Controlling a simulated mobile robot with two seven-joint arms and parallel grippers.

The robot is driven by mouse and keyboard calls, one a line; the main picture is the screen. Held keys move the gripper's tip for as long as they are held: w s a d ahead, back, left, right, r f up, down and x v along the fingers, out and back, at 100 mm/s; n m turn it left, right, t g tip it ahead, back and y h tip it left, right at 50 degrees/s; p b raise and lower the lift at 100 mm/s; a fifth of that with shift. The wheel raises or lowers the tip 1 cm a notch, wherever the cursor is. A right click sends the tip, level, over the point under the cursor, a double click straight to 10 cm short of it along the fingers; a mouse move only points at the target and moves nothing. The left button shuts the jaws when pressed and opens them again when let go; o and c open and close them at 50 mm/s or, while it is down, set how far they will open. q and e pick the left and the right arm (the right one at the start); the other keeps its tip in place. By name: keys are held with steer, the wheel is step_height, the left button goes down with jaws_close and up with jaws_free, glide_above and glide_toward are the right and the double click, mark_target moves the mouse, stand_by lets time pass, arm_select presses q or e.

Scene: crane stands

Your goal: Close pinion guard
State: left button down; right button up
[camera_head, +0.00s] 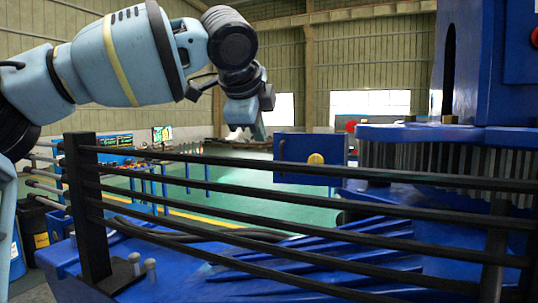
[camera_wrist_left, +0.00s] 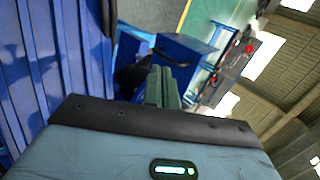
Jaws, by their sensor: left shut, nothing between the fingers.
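A blue box-like shape (camera_wrist_left: 186,50) beyond the fingers in the left wrist view may be the same panel. My left gripper (camera_head: 258,128) hangs above and to the left of the panel, pointing down, apart from it in the head view. Its fingers (camera_wrist_left: 163,86) are together and empty in the wrist view. The hinge side of the panel is hard to make out. My right gripper is not in view.
A black railing (camera_head: 300,216) with several bars crosses the foreground, in front of the panel. The vertical teeth of the ring (camera_head: 440,163) lie under a blue machine housing (camera_head: 487,70) at right. Ribbed blue decking (camera_head: 330,252) lies behind the rails. The green floor beyond looks open.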

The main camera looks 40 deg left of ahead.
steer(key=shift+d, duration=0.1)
arm_select(q)
steer(key=w+r+x, duration=0.1)
steer(key=r+x, duration=0.1)
steer(key=x, duration=1)
steer(key=shift+w+a+f, duration=0.2)
steer(key=shift+w+a, duration=0.35)
steer(key=shift+w, duration=0.1)
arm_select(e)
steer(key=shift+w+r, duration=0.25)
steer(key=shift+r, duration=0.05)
